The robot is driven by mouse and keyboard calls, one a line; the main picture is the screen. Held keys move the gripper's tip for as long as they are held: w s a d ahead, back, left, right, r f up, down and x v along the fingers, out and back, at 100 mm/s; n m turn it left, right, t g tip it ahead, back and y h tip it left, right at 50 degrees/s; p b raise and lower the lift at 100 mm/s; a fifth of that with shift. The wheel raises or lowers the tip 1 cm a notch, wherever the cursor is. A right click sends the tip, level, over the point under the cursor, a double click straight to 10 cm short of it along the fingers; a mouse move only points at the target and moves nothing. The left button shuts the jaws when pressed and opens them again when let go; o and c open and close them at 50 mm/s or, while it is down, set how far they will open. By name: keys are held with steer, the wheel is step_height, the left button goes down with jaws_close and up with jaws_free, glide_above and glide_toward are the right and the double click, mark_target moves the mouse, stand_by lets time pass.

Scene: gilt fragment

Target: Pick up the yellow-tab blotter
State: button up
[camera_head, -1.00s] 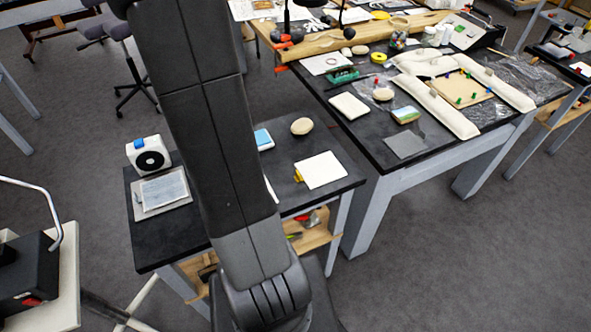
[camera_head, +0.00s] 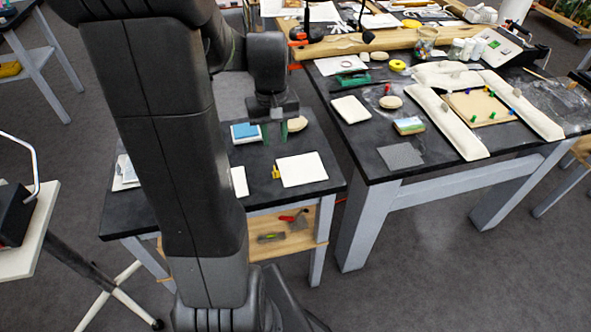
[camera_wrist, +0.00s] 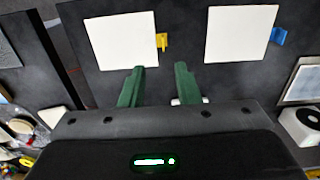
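The yellow-tab blotter (camera_head: 302,169) is a flat white square on the small black table, its yellow tab (camera_head: 275,172) on its left edge. In the wrist view the blotter (camera_wrist: 122,41) lies ahead and left of centre, with its tab (camera_wrist: 163,41) on its right. A second white blotter (camera_wrist: 240,33) with a blue tab (camera_wrist: 279,36) lies to its right; in the head view this blotter (camera_head: 239,181) is partly hidden by my arm. My gripper (camera_head: 275,134) is above the table's far part. Its green fingers (camera_wrist: 159,72) are apart and empty, short of both blotters in the wrist view.
A blue-and-white block (camera_head: 246,132) and a pale oval item (camera_head: 297,123) sit near my gripper. A white device (camera_wrist: 305,125) and a framed grey sheet (camera_wrist: 303,84) are at the wrist view's right. A larger cluttered workbench (camera_head: 375,139) stands to the right.

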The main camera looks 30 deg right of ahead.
mark_target(298, 167)
step_height(298, 167, down, 7)
steer(key=shift+w+r, duration=0.1)
steer(key=shift+w+a+f+p, duration=0.15)
steer(key=shift+f+p, duration=0.1)
steer(key=shift+f, duration=1.15)
steer(key=shift+w+d+f+p, duration=0.15)
steer(key=shift+f+p, duration=0.1)
steer(key=shift+f, duration=1.1)
steer(key=shift+a, duration=0.1)
jaws_close()
